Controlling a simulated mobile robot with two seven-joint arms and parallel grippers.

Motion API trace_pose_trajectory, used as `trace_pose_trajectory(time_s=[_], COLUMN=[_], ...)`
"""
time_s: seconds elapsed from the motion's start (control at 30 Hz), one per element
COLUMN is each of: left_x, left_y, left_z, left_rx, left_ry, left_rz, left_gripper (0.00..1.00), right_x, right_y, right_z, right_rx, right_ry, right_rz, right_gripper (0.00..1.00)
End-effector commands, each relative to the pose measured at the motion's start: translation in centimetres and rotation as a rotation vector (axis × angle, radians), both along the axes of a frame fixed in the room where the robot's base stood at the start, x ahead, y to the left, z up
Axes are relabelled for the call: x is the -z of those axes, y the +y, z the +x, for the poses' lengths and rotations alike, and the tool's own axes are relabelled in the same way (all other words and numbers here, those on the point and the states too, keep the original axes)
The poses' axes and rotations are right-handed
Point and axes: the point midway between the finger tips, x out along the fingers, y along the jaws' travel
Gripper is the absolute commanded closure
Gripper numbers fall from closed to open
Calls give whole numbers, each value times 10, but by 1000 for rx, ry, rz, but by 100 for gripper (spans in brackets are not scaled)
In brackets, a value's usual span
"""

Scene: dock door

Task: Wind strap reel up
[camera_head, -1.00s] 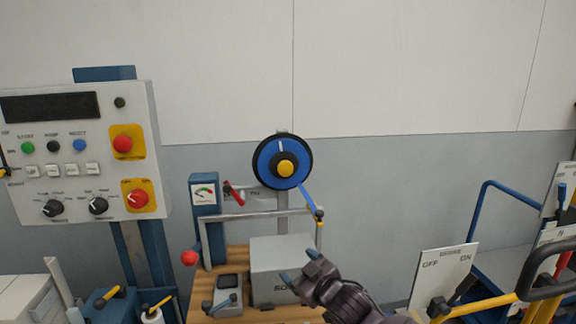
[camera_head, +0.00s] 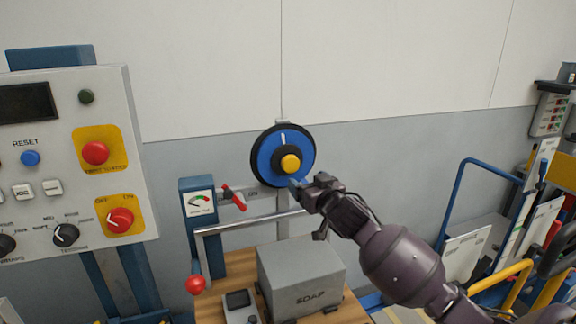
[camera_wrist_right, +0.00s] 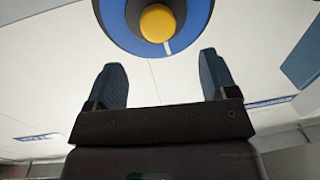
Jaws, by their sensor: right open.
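The strap reel (camera_head: 268,159) is a blue disc with a black rim, a white mark near its top and a yellow knob (camera_head: 290,163) at its centre. It is mounted upright on a post by the wall. My right gripper (camera_head: 296,186) is at the reel's lower right edge in the head view and covers part of the area below it. In the right wrist view, its two fingers (camera_wrist_right: 164,82) are apart with nothing between them, and the reel (camera_wrist_right: 196,18) and yellow knob (camera_wrist_right: 158,23) show beyond them. The strap is hidden now. My left gripper is not in view.
A grey box marked SOAP (camera_head: 302,278) sits on a wooden bench below the reel. A gauge box (camera_head: 199,205) and a red-knobbed lever (camera_head: 196,285) stand left of it. A control panel (camera_head: 72,150) is at the left; carts with yellow and blue rails (camera_head: 462,195) are at the right.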

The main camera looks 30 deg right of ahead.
Motion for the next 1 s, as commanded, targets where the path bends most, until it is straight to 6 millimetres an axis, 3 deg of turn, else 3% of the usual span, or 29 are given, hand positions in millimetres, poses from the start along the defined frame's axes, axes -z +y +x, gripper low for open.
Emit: trace_pose_trajectory(time_s=[0.17, 0.3, 0.7, 1.0], left_x=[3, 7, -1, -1], left_y=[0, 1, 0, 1], left_z=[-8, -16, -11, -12], left_rx=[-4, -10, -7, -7], left_ry=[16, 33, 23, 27], left_rz=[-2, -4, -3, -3], left_gripper=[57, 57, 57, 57], right_x=[0, -1, -1, 0], right_y=[-2, -4, -12, -15], right_z=[7, 24, 84, 105], right_rx=[1, 1, 0, -1], right_ry=[-2, -3, -2, -2], right_rz=[25, 25, 22, 23], right_gripper=[21, 21, 21, 21])
